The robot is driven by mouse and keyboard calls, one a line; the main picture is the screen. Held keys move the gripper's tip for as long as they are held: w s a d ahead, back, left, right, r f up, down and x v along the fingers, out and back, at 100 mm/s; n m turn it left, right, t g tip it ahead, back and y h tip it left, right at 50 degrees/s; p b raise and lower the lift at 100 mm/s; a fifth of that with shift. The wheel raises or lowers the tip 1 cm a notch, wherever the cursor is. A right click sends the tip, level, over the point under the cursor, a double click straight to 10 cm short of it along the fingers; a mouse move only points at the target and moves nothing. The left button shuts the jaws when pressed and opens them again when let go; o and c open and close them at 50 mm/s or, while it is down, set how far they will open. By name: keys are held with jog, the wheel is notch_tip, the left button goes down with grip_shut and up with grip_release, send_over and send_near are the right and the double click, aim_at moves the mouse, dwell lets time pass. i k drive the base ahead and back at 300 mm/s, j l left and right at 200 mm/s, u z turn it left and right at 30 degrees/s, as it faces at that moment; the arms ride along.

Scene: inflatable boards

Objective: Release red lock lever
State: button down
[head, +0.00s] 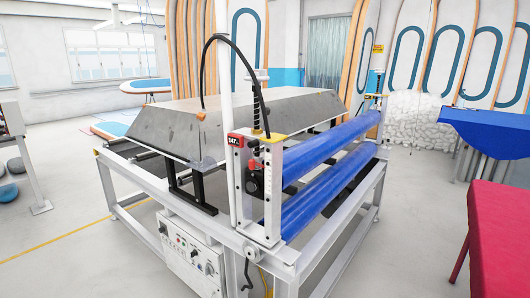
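A small red part (254,162) shows inside the white end frame (273,200) of the roller machine, just above a dark round fitting (253,184). It may be the red lock lever, but it is too small to tell its shape or position. A red label reading 147 (236,141) sits on top of the end frame, beside a yellow corner piece (273,137). Two blue rollers (325,140) run back from the frame, one above the other. My gripper is not in view.
A grey slab with sloped sides (180,135) lies on the machine's bed. A control box (190,248) hangs low in front. A black hose (243,58) arches above. A red padded bench (497,235) and a blue table (490,127) stand right. Floor is clear at front left.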

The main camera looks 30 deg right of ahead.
aim_at(255, 142)
jog(key=i+j+z, duration=0.25)
jog(key=i, duration=0.15)
jog(key=i+j+z, duration=0.3)
jog(key=i+l, duration=0.05)
jog(key=i, duration=0.05)
